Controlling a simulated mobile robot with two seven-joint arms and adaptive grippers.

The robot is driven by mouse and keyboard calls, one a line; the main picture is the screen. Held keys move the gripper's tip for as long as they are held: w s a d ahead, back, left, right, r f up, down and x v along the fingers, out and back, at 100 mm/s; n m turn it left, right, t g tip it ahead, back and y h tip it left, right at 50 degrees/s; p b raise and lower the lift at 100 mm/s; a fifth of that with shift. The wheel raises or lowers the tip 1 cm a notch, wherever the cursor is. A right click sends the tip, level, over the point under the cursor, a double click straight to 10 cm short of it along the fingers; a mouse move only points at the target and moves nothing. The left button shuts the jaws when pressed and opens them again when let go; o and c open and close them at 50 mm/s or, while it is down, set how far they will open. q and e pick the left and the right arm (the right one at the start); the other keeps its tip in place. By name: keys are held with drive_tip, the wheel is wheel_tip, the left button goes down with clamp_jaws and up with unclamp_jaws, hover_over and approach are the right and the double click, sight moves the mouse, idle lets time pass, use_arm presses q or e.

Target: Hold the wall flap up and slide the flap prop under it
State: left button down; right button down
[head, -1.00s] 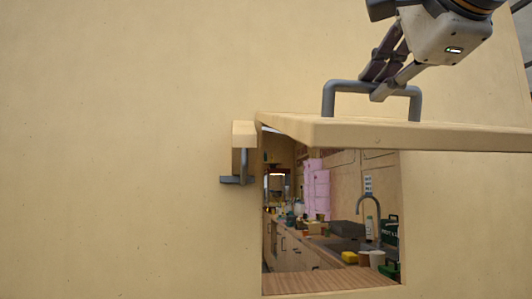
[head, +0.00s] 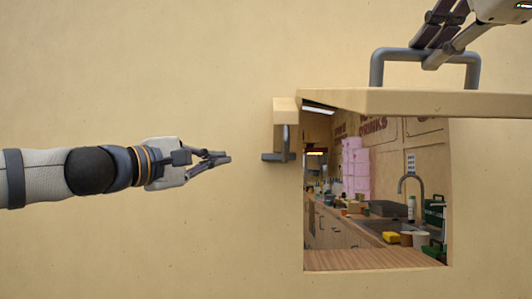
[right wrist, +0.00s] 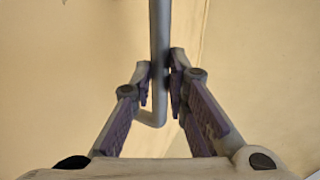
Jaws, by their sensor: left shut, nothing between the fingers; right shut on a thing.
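The wall flap (head: 400,103) is raised and stands out roughly level above the opening. My right gripper (head: 428,58) is shut on the flap's grey bar handle (head: 376,70). In the right wrist view the handle (right wrist: 159,40) runs between the fingers of my right gripper (right wrist: 160,85). The flap prop (head: 285,112), a wooden block with a grey metal handle (head: 286,142), is on the wall just left of the opening, beside the flap's left edge. My left gripper (head: 226,158) is shut and empty, left of the prop and apart from it.
Through the opening show a wooden counter (head: 370,259), a sink with a tap (head: 411,186), pink boxes (head: 355,168), a yellow sponge (head: 391,238) and cups (head: 420,239). The wall (head: 130,80) around my left arm is bare.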

sight(285, 128)
drive_tip(key=shift+s+r, duration=0.1)
use_arm(q)
drive_tip(key=s+d+x, duration=0.1)
drive_tip(key=d+x, duration=0.1)
drive_tip(key=x, duration=1)
drive_tip(key=shift+d+r, duration=0.3)
drive_tip(key=shift+d, duration=0.05)
drive_tip(key=shift+s, duration=0.15)
drive_tip(key=d, duration=0.7)
drive_tip(key=shift+d, duration=0.4)
use_arm(e)
drive_tip(key=shift+a, duration=0.1)
